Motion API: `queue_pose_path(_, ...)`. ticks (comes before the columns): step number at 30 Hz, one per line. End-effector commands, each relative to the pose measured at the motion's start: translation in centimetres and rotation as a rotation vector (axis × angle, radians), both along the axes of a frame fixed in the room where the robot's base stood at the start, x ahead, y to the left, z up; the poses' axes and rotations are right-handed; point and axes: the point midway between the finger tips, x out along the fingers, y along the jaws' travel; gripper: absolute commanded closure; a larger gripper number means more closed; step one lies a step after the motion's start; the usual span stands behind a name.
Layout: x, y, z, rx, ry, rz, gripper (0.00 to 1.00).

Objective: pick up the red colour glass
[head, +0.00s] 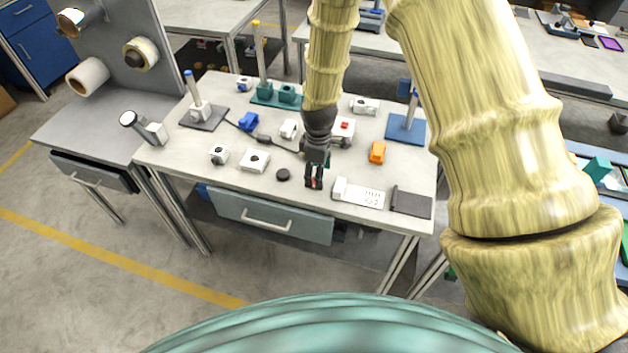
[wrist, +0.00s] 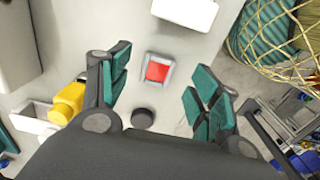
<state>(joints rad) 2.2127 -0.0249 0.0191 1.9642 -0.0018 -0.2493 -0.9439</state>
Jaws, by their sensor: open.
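The red colour glass is a small red square in a pale grey frame. In the wrist view the red glass (wrist: 158,71) lies flat on the grey table top (wrist: 128,60), between and beyond my fingers. My gripper (wrist: 158,100) is open, with its teal finger pads apart on either side and nothing held. In the head view my gripper (head: 314,181) points down above the front part of the table (head: 235,178). The fingers there largely hide the glass, with a bit of red showing between them.
A black round puck (head: 283,174) lies close to the glass, also in the wrist view (wrist: 143,118). A white device (head: 358,193) and dark pad (head: 411,202) lie to the right. White blocks (head: 255,161) stand left, an orange block (head: 377,152) behind. The front edge is near.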

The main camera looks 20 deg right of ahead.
Motion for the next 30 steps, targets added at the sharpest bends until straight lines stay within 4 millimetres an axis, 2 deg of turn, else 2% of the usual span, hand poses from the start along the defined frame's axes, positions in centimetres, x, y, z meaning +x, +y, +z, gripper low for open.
queue_pose_path(12,0.0,-0.1,-3.2,0.000,0.000,0.000,0.38)
queue_pose_path(21,0.1,-0.1,-3.5,0.000,-0.001,0.000,0.38)
queue_pose_path(22,0.1,-0.1,-3.5,0.000,-0.001,0.000,0.39)
queue_pose_path(29,0.1,-0.1,-3.5,0.000,-0.001,0.000,0.81)
queue_pose_path(30,0.1,-0.1,-3.5,0.000,-0.001,0.000,0.81)
